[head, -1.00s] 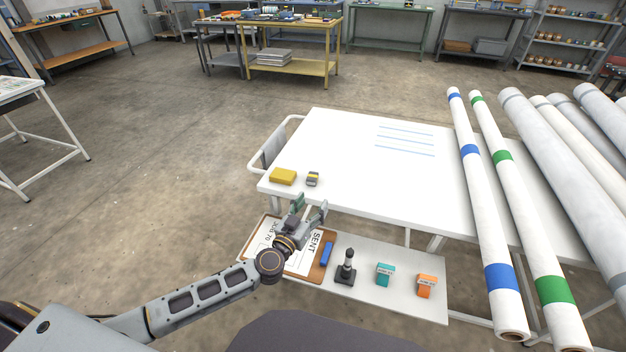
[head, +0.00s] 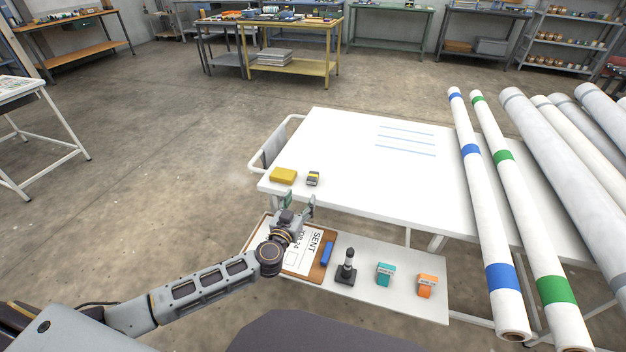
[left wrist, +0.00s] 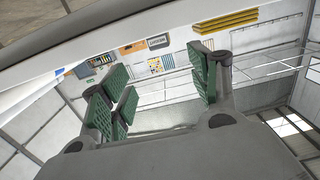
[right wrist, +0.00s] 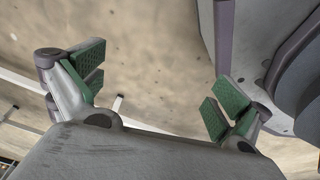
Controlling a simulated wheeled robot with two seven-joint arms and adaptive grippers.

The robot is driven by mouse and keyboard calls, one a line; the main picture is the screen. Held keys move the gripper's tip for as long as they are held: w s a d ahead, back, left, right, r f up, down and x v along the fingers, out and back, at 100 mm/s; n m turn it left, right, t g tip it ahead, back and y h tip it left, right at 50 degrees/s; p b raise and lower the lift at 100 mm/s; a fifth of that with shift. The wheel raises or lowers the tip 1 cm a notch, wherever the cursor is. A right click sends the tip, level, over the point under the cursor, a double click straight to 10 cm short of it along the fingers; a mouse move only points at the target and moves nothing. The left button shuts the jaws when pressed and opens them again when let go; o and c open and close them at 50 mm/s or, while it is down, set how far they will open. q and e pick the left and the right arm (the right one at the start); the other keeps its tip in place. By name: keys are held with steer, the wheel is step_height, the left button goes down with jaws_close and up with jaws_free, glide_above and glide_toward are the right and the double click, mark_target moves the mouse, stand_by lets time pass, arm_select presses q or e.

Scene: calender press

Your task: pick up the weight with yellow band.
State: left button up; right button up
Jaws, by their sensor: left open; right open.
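The weight with yellow band (head: 313,178) is a small dark grey block with a yellow stripe. It sits near the front left edge of the white table, just right of a yellow block (head: 284,175). My left gripper (head: 299,203) is open and empty in front of that edge, nearer to me than the weight and not touching it. In the left wrist view the green finger pads (left wrist: 160,95) stand apart, and the weight does not show. My right gripper (right wrist: 160,98) is open and empty over the floor; it is outside the head view.
The white table edge (left wrist: 130,35) runs close by the left fingers. A lower shelf (head: 405,300) holds a clipboard (head: 300,258), a blue item (head: 327,253), a black stand (head: 346,268), a teal block (head: 385,273) and an orange block (head: 426,286). Long rolls (head: 490,200) lie at right.

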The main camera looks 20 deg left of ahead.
mark_target(311, 180)
arm_select(q)
steer(key=w, duration=0.2)
steer(key=shift+w+f+b, duration=0.1)
steer(key=shift+w+b, duration=0.2)
steer(key=w, duration=0.3)
steer(key=shift+d+f+b, duration=0.1)
steer(key=shift+b, duration=0.3)
steer(key=shift+w, duration=0.8)
arm_select(e)
steer(key=shift+w+a+r, duration=0.4)
steer(key=shift+r, duration=0.3)
steer(key=shift+w+a+r, duration=0.4)
steer(key=shift+w+r, duration=0.05)
steer(key=shift+r, duration=0.2)
steer(key=shift+w+a+r, duration=0.4)
steer(key=shift+r, duration=0.3)
arm_select(q)
steer(key=shift+w, duration=0.15)
